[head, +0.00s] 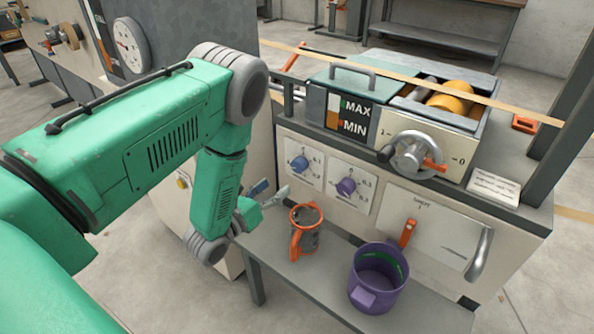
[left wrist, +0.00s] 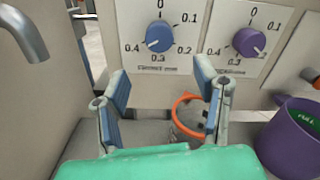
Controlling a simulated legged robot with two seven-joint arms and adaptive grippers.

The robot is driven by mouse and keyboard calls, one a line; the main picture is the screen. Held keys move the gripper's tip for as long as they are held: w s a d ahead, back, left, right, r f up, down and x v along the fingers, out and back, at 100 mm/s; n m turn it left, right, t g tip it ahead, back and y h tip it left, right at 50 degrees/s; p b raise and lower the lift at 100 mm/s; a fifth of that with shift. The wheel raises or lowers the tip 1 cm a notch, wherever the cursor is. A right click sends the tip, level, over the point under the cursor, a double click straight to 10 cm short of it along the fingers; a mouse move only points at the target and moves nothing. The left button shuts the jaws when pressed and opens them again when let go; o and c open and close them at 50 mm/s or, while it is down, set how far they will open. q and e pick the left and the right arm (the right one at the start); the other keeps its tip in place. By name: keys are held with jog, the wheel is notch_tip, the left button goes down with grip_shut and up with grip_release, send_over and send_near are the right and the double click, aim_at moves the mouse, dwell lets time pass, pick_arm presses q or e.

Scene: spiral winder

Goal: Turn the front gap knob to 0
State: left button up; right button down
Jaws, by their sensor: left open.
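Two dial knobs sit on white plates on the machine's front panel, a blue knob (head: 300,163) on the left and a purple knob (head: 346,187) on the right. In the left wrist view, the blue knob (left wrist: 159,36) and purple knob (left wrist: 249,42) have scales from 0 at the top round to 0.4. The captions are too blurred to tell which is the front gap. The blue knob's pale mark appears at its lower left, towards 0.4. My left gripper (head: 266,194) is open and empty, below and in front of the blue knob, touching neither. My right gripper is out of view.
A grey jug with an orange handle (head: 304,240) and a purple bucket (head: 378,280) stand on the shelf (head: 420,315) below the knobs. A handwheel (head: 416,155) projects above right. A curved metal handle (left wrist: 26,35) is at the left wrist view's upper left.

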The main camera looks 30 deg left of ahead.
aim_at(296, 169)
pick_arm(q)
jog(key=w, duration=0.3)
jog(key=w+b, duration=0.1)
jog(key=w, duration=0.2)
jog(key=w+b, duration=0.1)
jog(key=w, duration=0.3)
jog(key=shift+d, duration=0.35)
jog(key=c, duration=1.2)
